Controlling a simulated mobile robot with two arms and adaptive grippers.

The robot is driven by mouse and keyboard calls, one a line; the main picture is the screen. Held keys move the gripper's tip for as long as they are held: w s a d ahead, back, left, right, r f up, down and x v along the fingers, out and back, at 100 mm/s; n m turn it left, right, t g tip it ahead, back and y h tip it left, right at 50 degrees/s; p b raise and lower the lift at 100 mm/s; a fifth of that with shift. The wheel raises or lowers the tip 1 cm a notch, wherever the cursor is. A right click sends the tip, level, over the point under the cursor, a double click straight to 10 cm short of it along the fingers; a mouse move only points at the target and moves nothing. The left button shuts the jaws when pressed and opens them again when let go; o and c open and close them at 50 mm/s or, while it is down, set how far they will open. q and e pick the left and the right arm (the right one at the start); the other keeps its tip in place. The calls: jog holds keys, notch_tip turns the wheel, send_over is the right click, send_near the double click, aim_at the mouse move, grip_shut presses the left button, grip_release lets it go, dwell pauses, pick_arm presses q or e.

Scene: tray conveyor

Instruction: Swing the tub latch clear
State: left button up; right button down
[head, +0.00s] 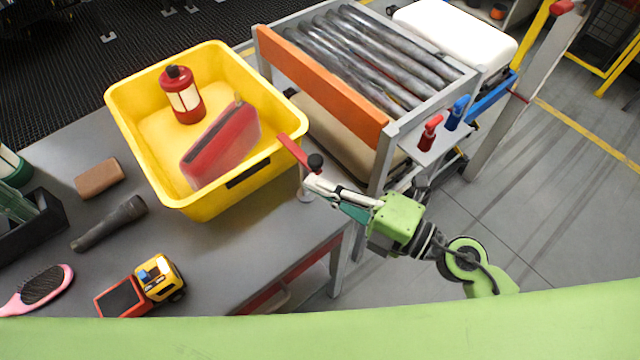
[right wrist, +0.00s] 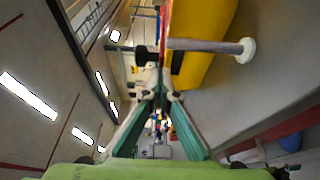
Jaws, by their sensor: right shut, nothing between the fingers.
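The latch bar (right wrist: 163,30), knob (right wrist: 143,56) and post (right wrist: 208,45) also show in the right wrist view. My right gripper (head: 309,182) is shut and empty, just below the knob; I cannot tell whether they touch. My left gripper is out of view.
A roller conveyor (head: 375,60) with an orange side board stands right of the tub. A toy truck (head: 143,287), flashlight (head: 110,222), hairbrush (head: 40,287) and brown block (head: 99,178) lie on the table's left part. The table front right of the truck is clear.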

pick_arm(q)
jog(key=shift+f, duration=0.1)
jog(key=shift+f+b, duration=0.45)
jog(key=shift+b, duration=0.05)
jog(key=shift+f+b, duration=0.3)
jog(key=shift+b, duration=0.05)
